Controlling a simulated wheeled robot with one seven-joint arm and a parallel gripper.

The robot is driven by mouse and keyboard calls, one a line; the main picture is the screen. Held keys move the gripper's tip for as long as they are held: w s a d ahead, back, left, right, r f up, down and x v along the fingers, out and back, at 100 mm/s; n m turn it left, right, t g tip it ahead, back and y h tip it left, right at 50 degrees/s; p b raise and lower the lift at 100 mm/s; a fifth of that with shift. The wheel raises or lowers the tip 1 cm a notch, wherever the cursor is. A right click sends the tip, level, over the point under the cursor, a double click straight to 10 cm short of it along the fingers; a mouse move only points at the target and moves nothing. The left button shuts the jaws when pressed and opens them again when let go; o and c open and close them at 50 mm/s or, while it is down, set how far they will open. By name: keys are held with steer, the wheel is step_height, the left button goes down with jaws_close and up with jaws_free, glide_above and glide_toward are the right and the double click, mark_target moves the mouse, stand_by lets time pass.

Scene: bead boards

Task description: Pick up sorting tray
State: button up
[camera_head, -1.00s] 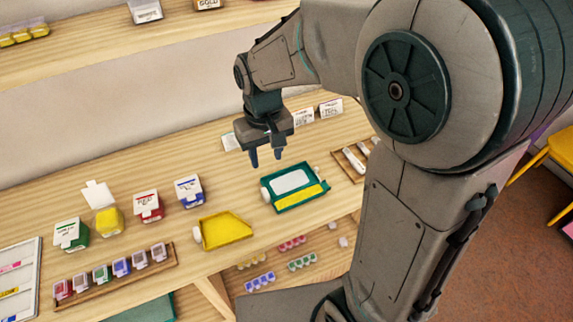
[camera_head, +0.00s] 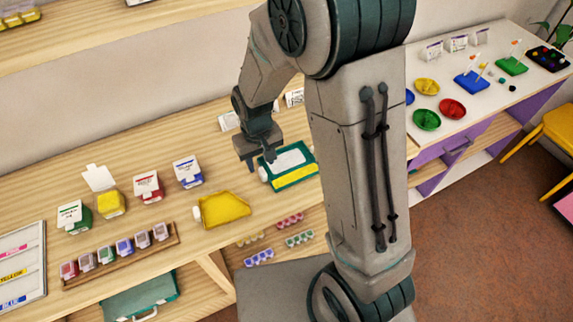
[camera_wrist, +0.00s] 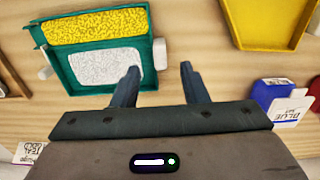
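Two shallow trays lie on the wooden table; I cannot tell from a label which is the sorting tray. The yellow tray (camera_head: 223,208) has a tapered shape and shows at the top right of the wrist view (camera_wrist: 270,20). The green tray (camera_head: 291,182) has a white section and a yellow section and pale knobs at its ends. It also shows at the upper left of the wrist view (camera_wrist: 70,70). My gripper (camera_head: 262,163) is open and empty beside the green tray's left end. In the wrist view, the left finger (camera_wrist: 160,70) overlaps the green tray's edge; contact is unclear.
Blue (camera_head: 188,172), red (camera_head: 148,187), yellow (camera_head: 110,203) and green (camera_head: 74,217) boxes stand left of the trays. A wooden rack (camera_head: 120,258) of small jars lies in front. A white side table (camera_head: 470,85) with coloured dishes stands right.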

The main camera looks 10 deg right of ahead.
steer(key=shift+f, duration=1.4)
jaws_close()
steer(key=shift+w, duration=0.1)
